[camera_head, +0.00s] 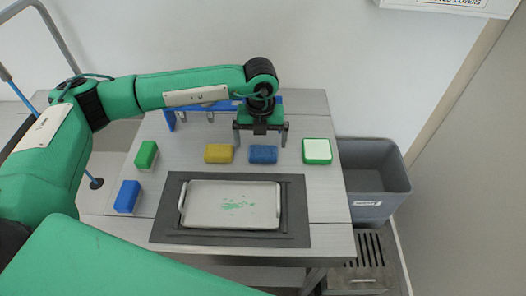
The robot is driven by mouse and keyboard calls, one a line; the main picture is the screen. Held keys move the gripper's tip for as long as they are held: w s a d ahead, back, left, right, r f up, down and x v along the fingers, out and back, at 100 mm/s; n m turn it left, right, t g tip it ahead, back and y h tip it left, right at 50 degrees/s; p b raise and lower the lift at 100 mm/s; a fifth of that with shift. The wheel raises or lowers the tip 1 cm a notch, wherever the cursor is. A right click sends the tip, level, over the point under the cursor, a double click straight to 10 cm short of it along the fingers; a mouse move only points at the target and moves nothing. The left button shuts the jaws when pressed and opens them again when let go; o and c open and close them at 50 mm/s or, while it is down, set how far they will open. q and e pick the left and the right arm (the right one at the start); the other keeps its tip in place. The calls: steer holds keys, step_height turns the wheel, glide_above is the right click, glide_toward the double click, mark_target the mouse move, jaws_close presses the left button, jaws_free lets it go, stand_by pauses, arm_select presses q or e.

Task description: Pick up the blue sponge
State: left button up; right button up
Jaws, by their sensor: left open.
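A blue sponge (263,154) lies on the grey table near its back half, just right of a yellow sponge. Another blue block (127,197) with a white edge lies at the table's left side. My left gripper (260,138) points down with its two fingers apart and nothing visible between them. It is at the back edge of the middle blue sponge, roughly in line with it. I cannot tell how high the fingertips are above the table. My right gripper is not in view.
A yellow sponge (219,153) lies close left of the blue one. A green-rimmed white block (317,151) is to the right, a green block (146,155) to the left. A metal tray (200,219) sits on a dark mat in front. A grey bin (372,180) stands right.

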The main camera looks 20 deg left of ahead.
mark_target(263, 152)
arm_select(q)
steer(key=shift+f, duration=0.15)
steer(key=f, duration=0.1)
steer(key=f+p, duration=0.1)
steer(key=f, duration=0.1)
steer(key=f+p, duration=0.1)
steer(key=shift+w+d+f, duration=0.15)
steer(key=shift+w+f, duration=0.1)
steer(key=shift+w, duration=0.15)
steer(key=shift+f, duration=0.25)
steer(key=shift+c, duration=0.9)
steer(key=c, duration=0.8)
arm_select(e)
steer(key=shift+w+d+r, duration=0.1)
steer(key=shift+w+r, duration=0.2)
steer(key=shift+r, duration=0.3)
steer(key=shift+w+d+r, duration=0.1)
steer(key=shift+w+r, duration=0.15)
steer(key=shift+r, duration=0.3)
